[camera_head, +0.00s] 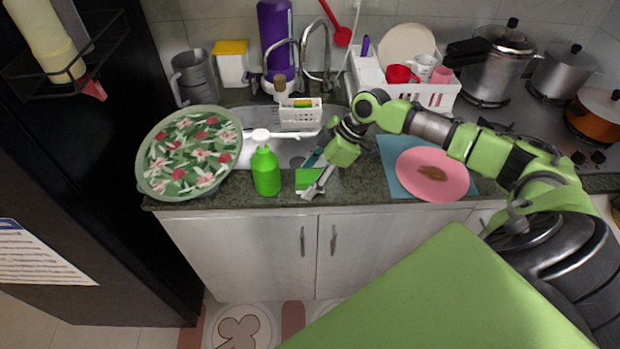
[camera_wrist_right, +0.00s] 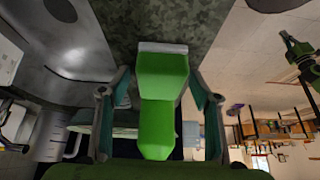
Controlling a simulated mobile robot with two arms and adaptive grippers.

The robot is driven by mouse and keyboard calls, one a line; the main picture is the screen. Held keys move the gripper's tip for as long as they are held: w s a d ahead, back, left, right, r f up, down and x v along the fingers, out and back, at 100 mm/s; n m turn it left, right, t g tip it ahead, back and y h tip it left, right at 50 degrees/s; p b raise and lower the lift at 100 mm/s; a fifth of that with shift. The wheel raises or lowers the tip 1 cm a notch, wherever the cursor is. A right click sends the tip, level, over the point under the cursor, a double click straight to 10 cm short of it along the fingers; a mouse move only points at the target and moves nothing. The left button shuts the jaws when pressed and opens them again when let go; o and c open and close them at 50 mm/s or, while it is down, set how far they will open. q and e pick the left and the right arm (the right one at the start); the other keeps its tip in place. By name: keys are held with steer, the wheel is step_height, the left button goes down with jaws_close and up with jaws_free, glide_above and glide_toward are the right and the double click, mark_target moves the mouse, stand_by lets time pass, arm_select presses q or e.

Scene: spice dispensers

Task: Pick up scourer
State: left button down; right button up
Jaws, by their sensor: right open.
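The scourer (camera_head: 307,179) appears as a small green block on the counter's front strip, just right of the green bottle (camera_head: 266,171). My right gripper (camera_head: 314,175) comes in low from the right, its open fingers around the scourer's right part. In the right wrist view, a green block with a pale grey edge, apparently the scourer (camera_wrist_right: 162,69), stands between the two spread fingers (camera_wrist_right: 160,95), with gaps on both sides. More green shows below it; I cannot tell if that is the bottle.
The sink (camera_head: 290,152) with its white caddy (camera_head: 300,117) lies behind. A floral bowl (camera_head: 186,152) stands left of the bottle. A pink plate (camera_head: 412,183) on a blue mat (camera_head: 388,150) lies right, under my arm.

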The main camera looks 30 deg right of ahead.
mark_target(304, 176)
steer(key=shift+s, duration=0.1)
steer(key=c, duration=0.9)
steer(key=shift+c, duration=0.2)
steer(key=shift+r+b, duration=0.4)
steer(key=shift+r, duration=0.1)
step_height(304, 176, up, 2)
steer(key=shift+r+b, duration=0.15)
steer(key=shift+b, duration=0.4)
steer(key=s+a+r+b, duration=0.3)
steer(key=s+a+r, duration=0.6)
steer(key=s, duration=0.1)
steer(key=shift+s+r, duration=0.3)
steer(key=shift+r, duration=0.1)
steer(key=shift+o, duration=0.2)
